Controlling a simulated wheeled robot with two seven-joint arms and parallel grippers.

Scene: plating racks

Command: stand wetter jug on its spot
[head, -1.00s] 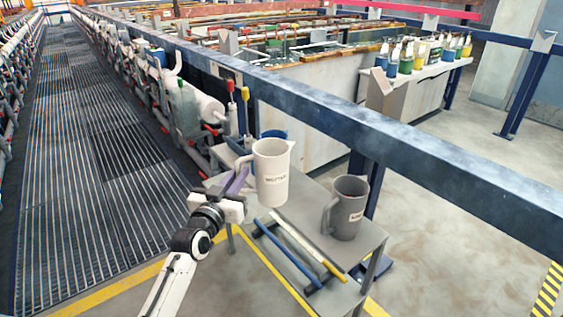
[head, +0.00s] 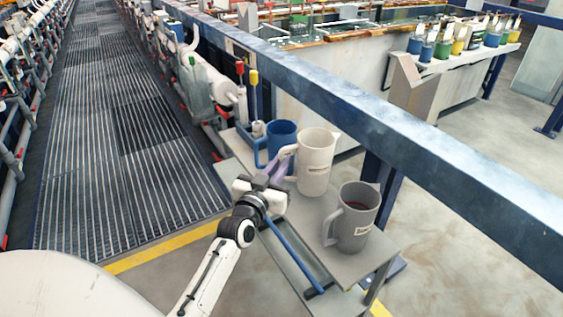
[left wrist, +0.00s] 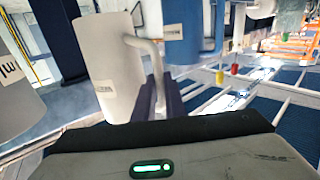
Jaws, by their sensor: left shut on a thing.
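The wetter jug (head: 316,155) is white with a small dark label and stands upright over the grey stand (head: 345,268), between a blue jug (head: 282,138) and a grey jug (head: 355,222). My left gripper (head: 272,177), with purple fingers, is shut on its handle from the left. I cannot tell whether the jug's base touches the stand top. In the left wrist view the white jug (left wrist: 105,65) hangs close ahead with its handle at the fingers (left wrist: 168,98). The blue jug (left wrist: 190,35) and the grey jug (left wrist: 14,100) flank it. My right gripper is out of view.
A thick blue rail (head: 400,130) runs just behind the stand. Red- and yellow-topped tools (head: 253,80) stand behind the blue jug. A blue rod (head: 290,252) lies on the lower shelf. Bare stand top is left around the grey jug.

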